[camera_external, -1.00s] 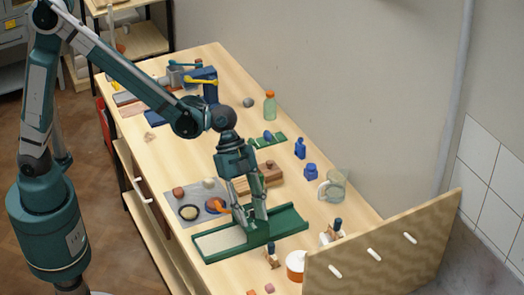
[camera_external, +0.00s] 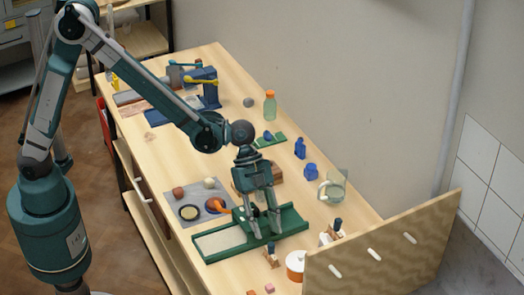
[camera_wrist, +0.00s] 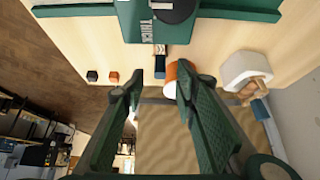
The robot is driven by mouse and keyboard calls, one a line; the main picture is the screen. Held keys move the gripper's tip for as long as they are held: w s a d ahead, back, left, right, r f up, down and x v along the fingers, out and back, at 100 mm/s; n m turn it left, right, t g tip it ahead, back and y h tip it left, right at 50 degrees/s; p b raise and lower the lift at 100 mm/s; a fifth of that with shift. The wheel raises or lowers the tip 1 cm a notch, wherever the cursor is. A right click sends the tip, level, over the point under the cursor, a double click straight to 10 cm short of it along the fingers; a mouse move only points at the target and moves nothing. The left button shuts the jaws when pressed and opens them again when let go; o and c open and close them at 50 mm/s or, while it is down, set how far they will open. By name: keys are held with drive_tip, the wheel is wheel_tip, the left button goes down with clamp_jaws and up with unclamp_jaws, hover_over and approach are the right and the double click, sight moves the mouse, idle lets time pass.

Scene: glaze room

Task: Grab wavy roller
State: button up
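My gripper (camera_external: 264,234) hangs over the right part of a green tray (camera_external: 290,220). In the wrist view its fingers (camera_wrist: 170,82) are spread with a gap between them, and nothing is clamped. Two small tools with wood and dark blue parts could be rollers. One blue-handled tool (camera_external: 271,251) stands just in front of the tray; in the wrist view it shows (camera_wrist: 160,64) near the left fingertip. The other blue-handled tool (camera_external: 334,230) is farther right, and its wooden part (camera_wrist: 252,92) shows beyond the right finger. I cannot tell which is wavy.
An orange-and-white pot (camera_external: 296,264) stands near the right finger in the wrist view (camera_wrist: 172,80). Small blocks (camera_external: 269,287) lie at the front edge. A wooden panel (camera_external: 385,250) stands at the right end. A glass jug (camera_external: 333,186) and blue bottles (camera_external: 300,148) stand along the wall.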

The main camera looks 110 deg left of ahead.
sight(270, 243)
drive_tip(key=shift+x, duration=1.1)
drive_tip(key=shift+f, duration=0.1)
drive_tip(key=shift+b+x, duration=0.3)
drive_tip(key=shift+x, duration=2.25)
clamp_jaws()
